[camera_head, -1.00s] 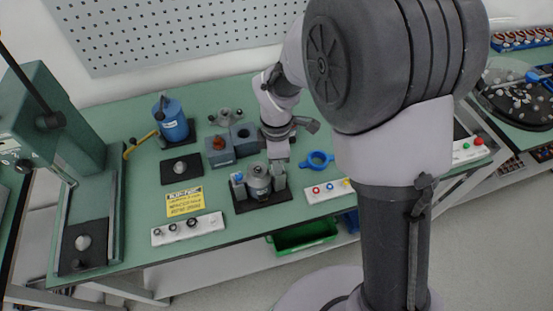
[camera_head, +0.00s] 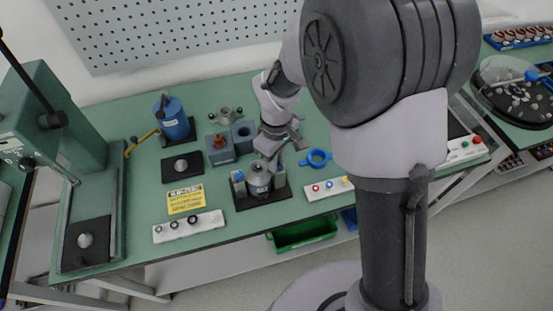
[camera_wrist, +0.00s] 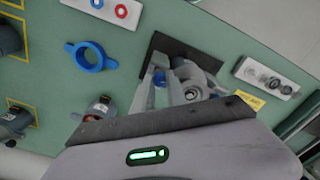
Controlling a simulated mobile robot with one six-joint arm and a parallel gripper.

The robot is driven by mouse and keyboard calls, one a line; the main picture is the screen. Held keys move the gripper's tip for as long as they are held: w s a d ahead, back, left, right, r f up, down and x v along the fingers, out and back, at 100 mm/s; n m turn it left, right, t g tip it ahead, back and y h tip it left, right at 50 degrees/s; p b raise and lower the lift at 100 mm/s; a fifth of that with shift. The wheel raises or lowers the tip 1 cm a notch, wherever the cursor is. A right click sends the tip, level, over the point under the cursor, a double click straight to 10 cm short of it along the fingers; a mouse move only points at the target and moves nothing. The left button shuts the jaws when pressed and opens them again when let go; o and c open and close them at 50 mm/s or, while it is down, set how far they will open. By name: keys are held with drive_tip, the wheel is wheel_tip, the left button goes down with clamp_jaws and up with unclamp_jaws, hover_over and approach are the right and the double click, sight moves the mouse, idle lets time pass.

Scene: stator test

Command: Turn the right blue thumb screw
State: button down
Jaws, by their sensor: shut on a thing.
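A metal stator in a black-based fixture (camera_head: 262,199) stands near the front edge of the green bench; the fixture's base also shows in the wrist view (camera_wrist: 180,46). My gripper (camera_head: 275,164) reaches down at a tilt onto the fixture's right side. In the wrist view, my gripper (camera_wrist: 161,80) has its fingers around the right blue thumb screw (camera_wrist: 160,77) and is shut on it. In the head view this screw is hidden behind the gripper. The left blue thumb screw (camera_head: 238,176) shows on the fixture's other side.
A blue ring with handles (camera_head: 317,158) lies right of the fixture. A white button panel (camera_head: 325,188) is in front of it. A white knob panel (camera_head: 188,226) and yellow label (camera_head: 185,199) lie to the left. Grey blocks (camera_head: 221,149) stand behind.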

drive_tip(key=shift+m, duration=0.3)
idle(0.4)
drive_tip(key=c, duration=1.3)
unclamp_jaws()
